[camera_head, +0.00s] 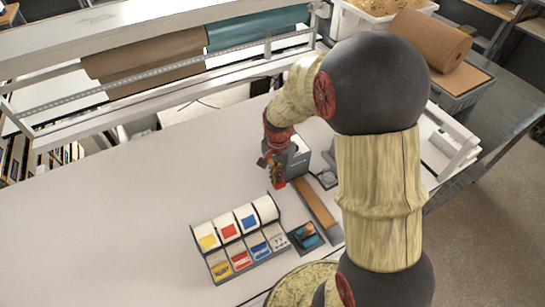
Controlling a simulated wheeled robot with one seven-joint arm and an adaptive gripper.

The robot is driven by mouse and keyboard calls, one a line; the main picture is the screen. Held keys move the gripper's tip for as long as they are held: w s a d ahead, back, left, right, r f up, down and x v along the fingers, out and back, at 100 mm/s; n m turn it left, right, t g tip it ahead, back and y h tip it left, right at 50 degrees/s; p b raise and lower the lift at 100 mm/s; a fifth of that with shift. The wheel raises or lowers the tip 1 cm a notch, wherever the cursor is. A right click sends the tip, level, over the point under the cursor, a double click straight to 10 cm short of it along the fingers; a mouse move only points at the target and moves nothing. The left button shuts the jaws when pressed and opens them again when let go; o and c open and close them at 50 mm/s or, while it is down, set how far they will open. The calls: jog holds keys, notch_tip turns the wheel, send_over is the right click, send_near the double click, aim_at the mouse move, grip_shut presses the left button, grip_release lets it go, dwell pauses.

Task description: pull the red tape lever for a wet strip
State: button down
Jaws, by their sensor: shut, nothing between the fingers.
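A grey box-shaped tape machine (300,157) stands on the white table, partly hidden behind my arm's wrist. A narrow red piece that looks like its lever (278,181) points down at the machine's front left. My gripper (269,163) is small and dark in this view, just above and left of the red piece. The fingers look shut and hold nothing. I cannot tell whether they touch the red piece. A brown strip (316,204) runs from near the machine toward the front.
A label dispenser (239,240) with several coloured rolls stands in front of the machine. A small dark-framed teal item (306,236) lies beside it. Paper rolls (150,68) hang on a rack behind. The table's left side (110,220) is clear.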

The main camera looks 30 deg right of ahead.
jog(key=shift+r, duration=0.1)
notch_tip(320, 180, up, 12)
jog(key=p, duration=0.8)
dwell(0.7)
jog(key=s+a+n+t+b, duration=0.2)
jog(key=s+a+n+b, duration=0.2)
jog(key=s+n+b, duration=0.2)
jog(key=s+a+n+t+b, duration=0.3)
jog(key=s+a+n+b, duration=0.2)
jog(key=s+b, duration=0.5)
jog(key=n+b, duration=0.1)
jog(key=b, duration=0.4)
jog(key=shift+s+a+t, duration=0.15)
jog(key=shift+s+t, duration=0.1)
jog(key=shift+t, duration=0.05)
